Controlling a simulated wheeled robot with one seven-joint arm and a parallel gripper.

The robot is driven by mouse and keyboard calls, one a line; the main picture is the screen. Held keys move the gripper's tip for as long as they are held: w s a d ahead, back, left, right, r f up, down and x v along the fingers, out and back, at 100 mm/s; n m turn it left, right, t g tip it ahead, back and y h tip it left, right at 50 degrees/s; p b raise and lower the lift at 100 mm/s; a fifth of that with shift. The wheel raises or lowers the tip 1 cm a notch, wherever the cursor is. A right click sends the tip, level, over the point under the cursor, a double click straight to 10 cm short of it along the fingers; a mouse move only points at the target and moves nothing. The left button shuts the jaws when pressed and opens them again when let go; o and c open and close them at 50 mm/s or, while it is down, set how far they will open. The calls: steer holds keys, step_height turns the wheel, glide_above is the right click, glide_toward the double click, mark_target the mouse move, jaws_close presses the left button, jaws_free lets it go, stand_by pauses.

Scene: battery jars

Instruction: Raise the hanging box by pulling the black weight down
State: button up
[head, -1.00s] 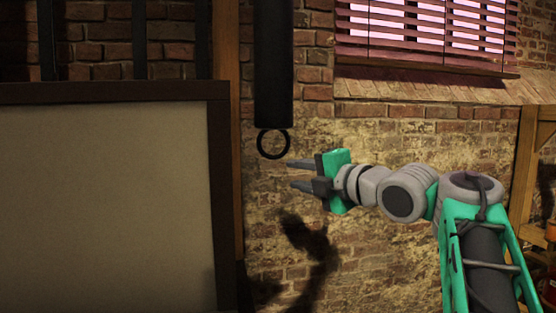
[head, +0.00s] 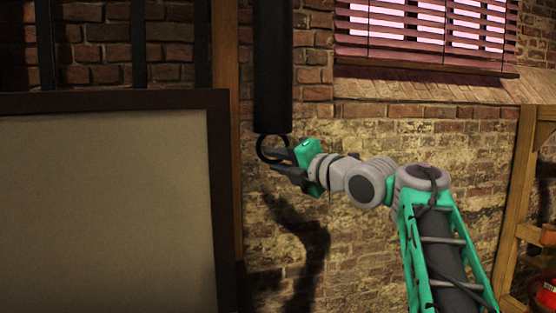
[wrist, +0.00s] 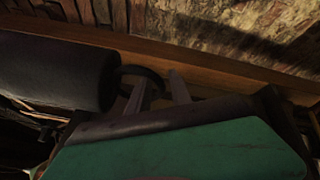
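The black weight (head: 272,70) is a long dark cylinder hanging upright in the head view, with a black ring (head: 259,148) at its lower end. In the wrist view the weight (wrist: 60,72) lies across the left and its ring (wrist: 150,74) reaches toward the fingers. My gripper (head: 268,160) is at the ring, its fingers apart and pointing left. The upper finger overlaps the ring in the head view; I cannot tell whether it passes through it or touches it. I cannot pick out the hanging box with certainty.
A large dark-framed beige panel (head: 110,200) fills the left, beside a wooden post (head: 226,55). A brick wall (head: 400,135) with a shuttered window (head: 430,30) stands behind. Wooden shelving (head: 515,200) is at the far right. The space below the ring looks clear.

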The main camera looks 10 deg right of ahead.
steer(key=c, duration=0.5)
steer(key=shift+f, duration=0.15)
stand_by(0.8)
